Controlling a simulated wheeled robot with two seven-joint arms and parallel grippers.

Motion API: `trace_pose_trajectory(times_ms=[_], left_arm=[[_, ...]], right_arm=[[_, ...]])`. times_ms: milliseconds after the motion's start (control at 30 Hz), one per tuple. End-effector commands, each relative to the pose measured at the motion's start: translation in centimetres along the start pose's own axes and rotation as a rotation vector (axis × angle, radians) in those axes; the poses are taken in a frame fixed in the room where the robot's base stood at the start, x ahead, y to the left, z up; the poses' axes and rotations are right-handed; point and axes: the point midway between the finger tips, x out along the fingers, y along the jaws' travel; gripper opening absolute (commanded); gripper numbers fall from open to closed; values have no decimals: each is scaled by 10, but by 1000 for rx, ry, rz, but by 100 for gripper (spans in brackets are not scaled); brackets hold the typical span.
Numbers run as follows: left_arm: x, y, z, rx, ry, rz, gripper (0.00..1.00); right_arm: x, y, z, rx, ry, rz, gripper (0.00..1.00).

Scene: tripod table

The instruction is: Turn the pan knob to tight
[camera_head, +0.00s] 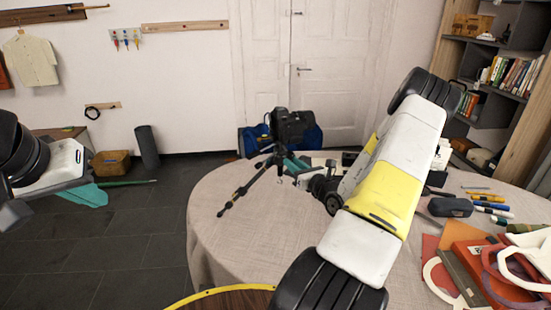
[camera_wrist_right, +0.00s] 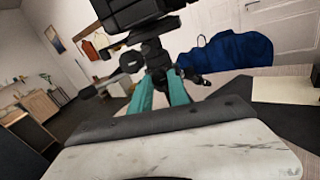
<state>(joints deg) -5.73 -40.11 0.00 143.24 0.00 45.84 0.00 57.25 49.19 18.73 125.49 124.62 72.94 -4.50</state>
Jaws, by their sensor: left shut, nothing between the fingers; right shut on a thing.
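A black camera (camera_head: 290,125) sits on a small black tripod (camera_head: 245,185) on the round table. In the right wrist view the camera (camera_wrist_right: 135,12) is cut off by the top edge, with the tripod head (camera_wrist_right: 152,52) under it. My right gripper (camera_head: 292,163) reaches the tripod head. Its teal fingers (camera_wrist_right: 163,82) are shut at the lower part of the head, on what appears to be the pan knob. That knob is mostly hidden by the fingertips, and its setting cannot be read. My left gripper (camera_head: 92,194) is shut and empty, off the table at the left.
The round table (camera_head: 215,245) has a beige cloth, bare at the front left. Pens (camera_head: 490,207), a dark case (camera_head: 450,207) and red folders (camera_head: 470,255) lie at the right. My right arm crosses above the table. A blue bag (camera_head: 253,140) lies behind it.

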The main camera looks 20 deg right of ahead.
Motion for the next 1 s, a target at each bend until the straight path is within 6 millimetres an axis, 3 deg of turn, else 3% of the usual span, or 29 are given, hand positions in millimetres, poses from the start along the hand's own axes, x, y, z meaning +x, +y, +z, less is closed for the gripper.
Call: trace_pose_trajectory(times_ms=[67,100,200,567,1000], left_arm=[[0,0,0,0,0,0,0],[0,0,0,0,0,0,0],[0,0,0,0,0,0,0],[0,0,0,0,0,0,0],[0,0,0,0,0,0,0]], right_arm=[[0,0,0,0,0,0,0],[0,0,0,-1,0,0,27],[0,0,0,-1,0,0,43],[-4,-1,0,-2,1,-1,43],[-70,-1,0,-1,1,-2,43]])
